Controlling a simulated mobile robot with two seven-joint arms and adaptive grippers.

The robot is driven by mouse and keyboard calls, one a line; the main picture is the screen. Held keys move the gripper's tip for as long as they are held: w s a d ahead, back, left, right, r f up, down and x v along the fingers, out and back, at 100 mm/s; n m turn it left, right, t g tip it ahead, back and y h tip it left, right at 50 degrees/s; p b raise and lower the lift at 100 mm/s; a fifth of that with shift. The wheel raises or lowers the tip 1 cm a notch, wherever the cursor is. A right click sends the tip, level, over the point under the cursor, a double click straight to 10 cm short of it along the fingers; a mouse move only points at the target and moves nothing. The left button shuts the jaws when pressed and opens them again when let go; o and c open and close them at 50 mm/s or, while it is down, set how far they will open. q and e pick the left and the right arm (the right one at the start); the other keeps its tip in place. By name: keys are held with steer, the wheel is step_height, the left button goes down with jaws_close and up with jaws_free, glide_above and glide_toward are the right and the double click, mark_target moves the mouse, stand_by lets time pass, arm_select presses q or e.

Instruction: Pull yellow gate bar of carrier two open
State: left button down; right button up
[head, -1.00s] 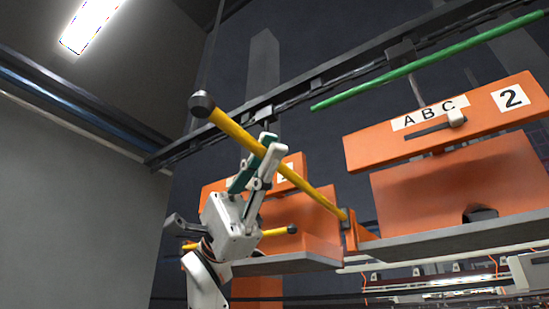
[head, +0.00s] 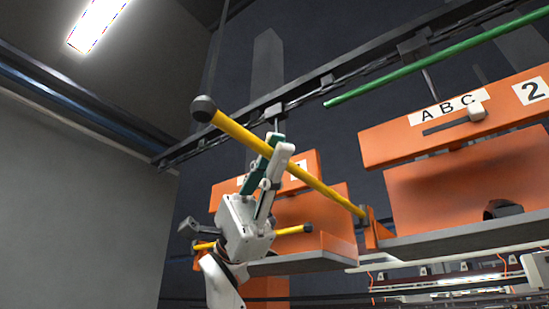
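The yellow gate bar (head: 325,191) of carrier two slants up and left from an orange bracket (head: 372,228) at the carrier's left end. A dark round knob (head: 203,108) caps its free end. Carrier two (head: 440,138) is orange, with a white "2" and an "ABC" label. My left gripper (head: 276,145) is at the bar's middle. Its fingers are close together across the bar and look shut on it; they hide a short piece of it. My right gripper is not in view.
Another orange carrier (head: 318,222) hangs behind my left gripper, with a second yellow bar (head: 294,230) low beside it. A green rail (head: 440,60) and a dark overhead track (head: 330,78) run above. A grey wall (head: 80,200) fills the left side.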

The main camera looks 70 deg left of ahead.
arm_select(q)
steer(key=c, duration=2)
jaws_free()
steer(key=shift+c, duration=0.2)
steer(key=v, duration=1.2)
steer(key=shift+a+r, duration=0.1)
steer(key=shift+a, duration=0.05)
